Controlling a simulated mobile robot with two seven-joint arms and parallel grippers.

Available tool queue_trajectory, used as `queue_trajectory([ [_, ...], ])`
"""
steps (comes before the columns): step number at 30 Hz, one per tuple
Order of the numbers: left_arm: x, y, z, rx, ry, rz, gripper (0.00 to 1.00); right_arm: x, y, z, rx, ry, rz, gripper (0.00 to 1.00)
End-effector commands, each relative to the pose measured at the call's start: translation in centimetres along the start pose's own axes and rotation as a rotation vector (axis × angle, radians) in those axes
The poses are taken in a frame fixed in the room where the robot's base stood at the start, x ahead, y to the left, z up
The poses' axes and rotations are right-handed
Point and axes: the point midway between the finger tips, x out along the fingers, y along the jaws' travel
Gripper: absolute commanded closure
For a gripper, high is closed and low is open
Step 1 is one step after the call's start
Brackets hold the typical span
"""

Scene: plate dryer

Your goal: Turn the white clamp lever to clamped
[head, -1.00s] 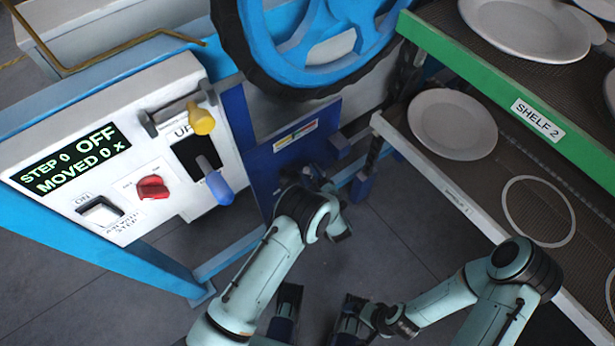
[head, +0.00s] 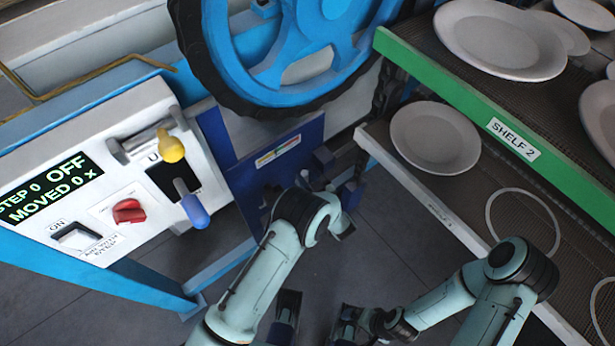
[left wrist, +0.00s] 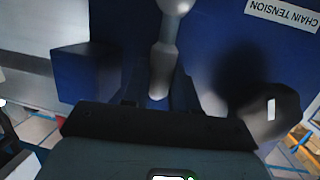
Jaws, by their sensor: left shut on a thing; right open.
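The white clamp lever (left wrist: 168,48) shows in the left wrist view as a pale grey-white rod with a rounded knob, in front of a blue panel. Its lower end sits between the fingers of my left gripper (left wrist: 158,98), which is shut on it. In the head view the blue panel (head: 250,182) stands under the big wheel. My left gripper (head: 300,180) is against that panel there, mostly hidden by its own arm, and I cannot make out the lever. My right gripper (head: 319,316) is open and low at the bottom of the head view, away from the panel.
A white control box (head: 150,215) with a yellow-knobbed lever, a blue-knobbed lever and a red knob stands at left. A blue wheel (head: 270,72) is above. Shelves with plates (head: 434,140) fill the right. A dark round part (left wrist: 268,108) is beside the left gripper.

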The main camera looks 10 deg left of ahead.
Motion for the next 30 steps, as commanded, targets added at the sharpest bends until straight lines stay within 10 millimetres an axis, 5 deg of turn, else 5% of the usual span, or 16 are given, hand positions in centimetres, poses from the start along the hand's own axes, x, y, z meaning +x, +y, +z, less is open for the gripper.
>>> queue_trajectory([
  [12,-0.1,0.2,0.1,0.008,-0.004,0.005,1.00,0.0,0.0,0.0,0.000,-0.001,0.000,0.00],
  [13,-0.1,0.2,0.1,0.008,-0.004,0.005,0.69,0.0,0.0,0.0,0.000,-0.001,0.000,0.00],
  [15,-0.1,0.2,0.1,0.007,-0.004,0.005,0.46,0.0,0.0,0.0,0.000,0.000,0.000,0.00],
  [25,-0.2,0.1,0.1,0.007,-0.003,0.002,0.46,0.0,0.0,0.0,0.000,0.000,0.000,0.00],
  [30,-2.2,0.2,0.0,0.008,-0.003,0.004,0.46,-0.2,-0.1,0.1,0.000,-0.003,0.001,0.00],
])
